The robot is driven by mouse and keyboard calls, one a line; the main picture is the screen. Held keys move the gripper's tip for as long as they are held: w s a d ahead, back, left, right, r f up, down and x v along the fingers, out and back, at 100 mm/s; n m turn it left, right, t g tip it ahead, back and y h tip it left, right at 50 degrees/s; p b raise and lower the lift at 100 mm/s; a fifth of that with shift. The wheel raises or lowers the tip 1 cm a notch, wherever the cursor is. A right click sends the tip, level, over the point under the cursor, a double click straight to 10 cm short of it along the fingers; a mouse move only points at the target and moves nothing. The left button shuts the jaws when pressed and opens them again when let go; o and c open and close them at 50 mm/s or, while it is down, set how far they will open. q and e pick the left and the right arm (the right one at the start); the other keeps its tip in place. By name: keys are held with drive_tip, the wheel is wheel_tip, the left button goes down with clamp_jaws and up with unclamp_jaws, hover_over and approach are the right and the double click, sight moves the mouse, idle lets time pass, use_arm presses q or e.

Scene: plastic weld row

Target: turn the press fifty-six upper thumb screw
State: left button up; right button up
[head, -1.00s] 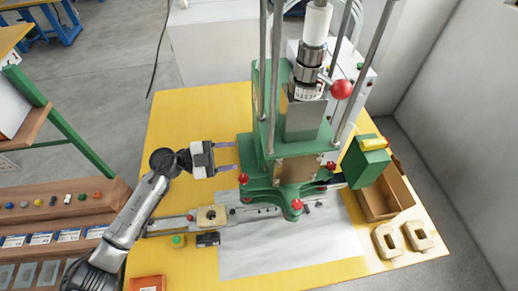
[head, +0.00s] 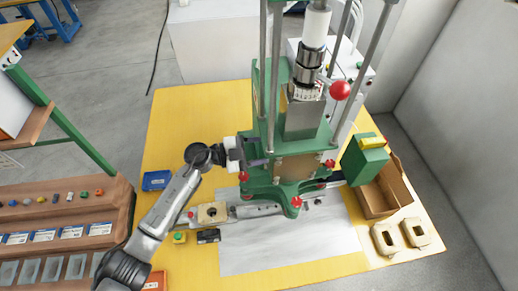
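The green press (head: 303,165) stands on the yellow table with red knobs around its base. One red knob (head: 243,177) is at the left of the base, one (head: 297,202) at the front and one (head: 330,164) at the right. I cannot read a press number or tell which is the upper thumb screw. My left gripper (head: 262,160) is at the left side of the green press body, just above the left red knob. Its fingers are dark against the press, and their gap and any contact are unclear. My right gripper is out of view.
A steel rail with a beige block (head: 212,213) runs in front of the press. A blue bin (head: 156,180) is at the left. A green box (head: 364,160) and a wooden tray (head: 381,203) stand right.

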use_arm(q)
drive_tip(key=c, duration=0.9)
drive_tip(key=shift+m, duration=0.3)
drive_tip(key=m+b, duration=3)
drive_tip(key=m, duration=0.3)
drive_tip(key=shift+b, duration=0.3)
